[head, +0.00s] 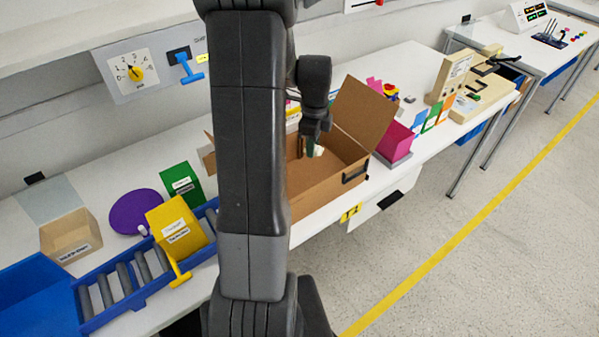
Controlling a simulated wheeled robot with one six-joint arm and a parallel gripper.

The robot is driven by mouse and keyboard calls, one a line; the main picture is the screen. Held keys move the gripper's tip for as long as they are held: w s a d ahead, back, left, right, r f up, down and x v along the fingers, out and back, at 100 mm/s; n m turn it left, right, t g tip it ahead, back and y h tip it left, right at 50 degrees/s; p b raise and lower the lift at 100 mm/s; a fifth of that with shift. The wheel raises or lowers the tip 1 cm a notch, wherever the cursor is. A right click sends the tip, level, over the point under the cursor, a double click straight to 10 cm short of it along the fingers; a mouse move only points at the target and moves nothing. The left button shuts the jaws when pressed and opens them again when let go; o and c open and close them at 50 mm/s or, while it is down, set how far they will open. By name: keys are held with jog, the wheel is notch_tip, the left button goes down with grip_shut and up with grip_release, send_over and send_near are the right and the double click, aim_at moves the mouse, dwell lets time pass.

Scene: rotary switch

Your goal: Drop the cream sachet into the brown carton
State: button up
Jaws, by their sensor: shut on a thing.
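The brown carton (330,188) stands open on the white table, right of my arm, with its flaps spread. A tall flap stands up at its right back. My arm hides the carton's left part. My gripper (313,144) points down over the carton's opening and is shut on the cream sachet (319,151). Only a small pale piece of the sachet shows, at the fingertips. I cannot tell how far it is above the carton floor.
A magenta bin (395,143) stands right of the carton. Left of my arm are a yellow box (176,229), a green box (183,184), a purple disc (137,211), a tan box (71,236) and a blue roller conveyor (131,283). A rotary switch panel (137,73) is on the wall.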

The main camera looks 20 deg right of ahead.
jog(key=shift+f+b, duration=0.35)
jog(key=shift+f, duration=0.55)
jog(key=o, duration=1)
jog(key=shift+o, duration=0.2)
notch_tip(320, 180, up, 14)
jog(key=shift+b, duration=0.3)
jog(key=shift+f, duration=0.15)
